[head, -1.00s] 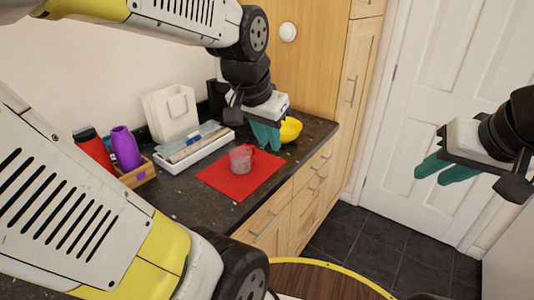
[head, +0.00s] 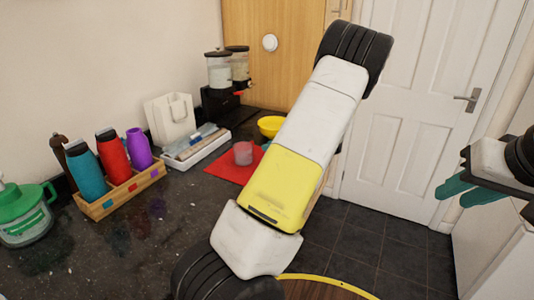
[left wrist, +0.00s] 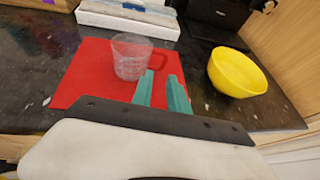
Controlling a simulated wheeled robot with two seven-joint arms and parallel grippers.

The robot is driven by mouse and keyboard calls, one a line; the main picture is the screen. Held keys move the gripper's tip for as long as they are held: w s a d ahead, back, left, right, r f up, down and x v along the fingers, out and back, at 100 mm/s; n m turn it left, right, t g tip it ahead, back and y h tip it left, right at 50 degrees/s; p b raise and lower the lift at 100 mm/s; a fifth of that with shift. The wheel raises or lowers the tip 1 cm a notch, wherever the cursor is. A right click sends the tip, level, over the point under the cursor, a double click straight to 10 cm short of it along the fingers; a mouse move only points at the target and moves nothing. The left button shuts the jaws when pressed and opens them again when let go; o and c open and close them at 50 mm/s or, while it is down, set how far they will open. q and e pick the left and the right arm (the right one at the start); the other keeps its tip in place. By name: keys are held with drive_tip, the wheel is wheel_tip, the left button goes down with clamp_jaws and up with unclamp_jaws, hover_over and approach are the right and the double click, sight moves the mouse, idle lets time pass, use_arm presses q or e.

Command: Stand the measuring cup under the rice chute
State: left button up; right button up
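The clear measuring cup (head: 243,153) stands upright on the red mat (head: 222,169). My right gripper (head: 462,190) is open and empty, away from the counter.
A yellow bowl (head: 269,126) stands right of the mat. A white tray (head: 199,150) and a white holder (head: 172,120) are behind it. A wooden box (head: 118,195) with bottles and a green-lidded jug (head: 25,220) are at left. The front-left counter is clear.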

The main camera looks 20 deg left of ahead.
use_arm(q)
drive_tip(key=shift+w+d+f+m, duration=0.15)
drive_tip(key=shift+w+m, duration=0.15)
drive_tip(key=shift+m, duration=0.1)
drive_tip(key=shift+w+a+f+y, duration=0.15)
drive_tip(key=shift+a+y, duration=0.05)
drive_tip(key=shift+y, duration=0.1)
drive_tip(key=shift+x, duration=0.95)
drive_tip(key=x, duration=0.2)
drive_tip(key=r+x, duration=0.1)
drive_tip(key=x, duration=0.2)
drive_tip(key=shift+a, duration=0.4)
clamp_jaws()
